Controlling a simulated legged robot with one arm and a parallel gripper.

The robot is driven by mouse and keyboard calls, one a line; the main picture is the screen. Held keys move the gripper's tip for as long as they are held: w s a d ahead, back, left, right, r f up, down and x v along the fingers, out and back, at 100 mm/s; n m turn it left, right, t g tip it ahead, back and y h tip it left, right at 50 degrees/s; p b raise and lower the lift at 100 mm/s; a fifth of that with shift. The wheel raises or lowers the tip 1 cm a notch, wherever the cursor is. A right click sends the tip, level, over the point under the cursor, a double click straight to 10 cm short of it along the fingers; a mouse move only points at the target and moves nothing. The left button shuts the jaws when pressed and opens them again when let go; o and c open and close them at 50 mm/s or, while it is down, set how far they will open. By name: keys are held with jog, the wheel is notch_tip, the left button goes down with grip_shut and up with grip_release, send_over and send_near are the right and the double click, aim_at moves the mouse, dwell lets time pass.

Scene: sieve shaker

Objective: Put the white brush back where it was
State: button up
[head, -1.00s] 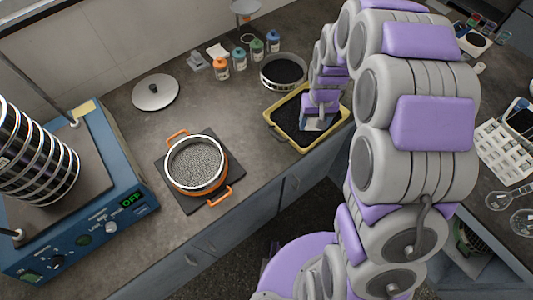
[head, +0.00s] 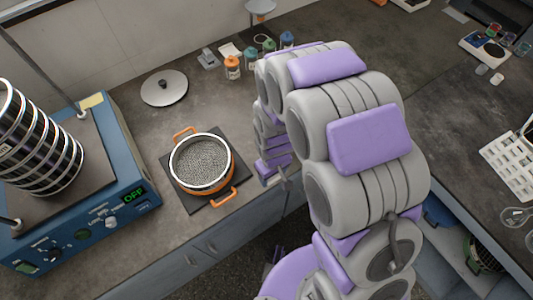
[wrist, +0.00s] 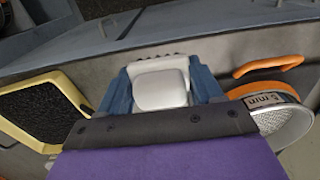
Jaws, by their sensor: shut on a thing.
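In the wrist view my gripper (wrist: 160,90) is shut on the white brush (wrist: 161,88), whose pale rounded end shows between the blue fingers, with a dark bristle-like fringe beyond it. It is between the yellow tray and the orange-handled pan, near the counter's front edge. In the head view my gripper (head: 283,180) is just right of the pan, partly hidden by my arm. The brush cannot be made out there.
A pan with orange handles (head: 201,164), full of grey grains, sits on a dark square mat (head: 172,179). The yellow tray (wrist: 22,128) holds black grains. A blue shaker (head: 128,178) with a sieve stack (head: 35,150) stands left. A grey lid (head: 164,88) lies behind; several small bottles (head: 232,67) stand farther back.

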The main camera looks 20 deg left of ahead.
jog(key=w+a, duration=0.1)
jog(key=w, duration=0.2)
jog(key=w+a+b, duration=0.1)
jog(key=w+a, duration=0.1)
jog(key=w, duration=0.1)
jog(key=w+a+f, duration=0.1)
jog(key=w, duration=0.2)
jog(key=shift+w+a+b, duration=0.1)
jog(key=shift+a+b, duration=0.2)
jog(key=shift+b, duration=0.1)
notch_tip(320, 180, down, 4)
jog(key=shift+a+r+b, duration=0.15)
jog(key=shift+r+b, duration=0.05)
jog(key=shift+b, duration=0.45)
jog(key=shift+r, duration=0.1)
jog(key=o, duration=1)
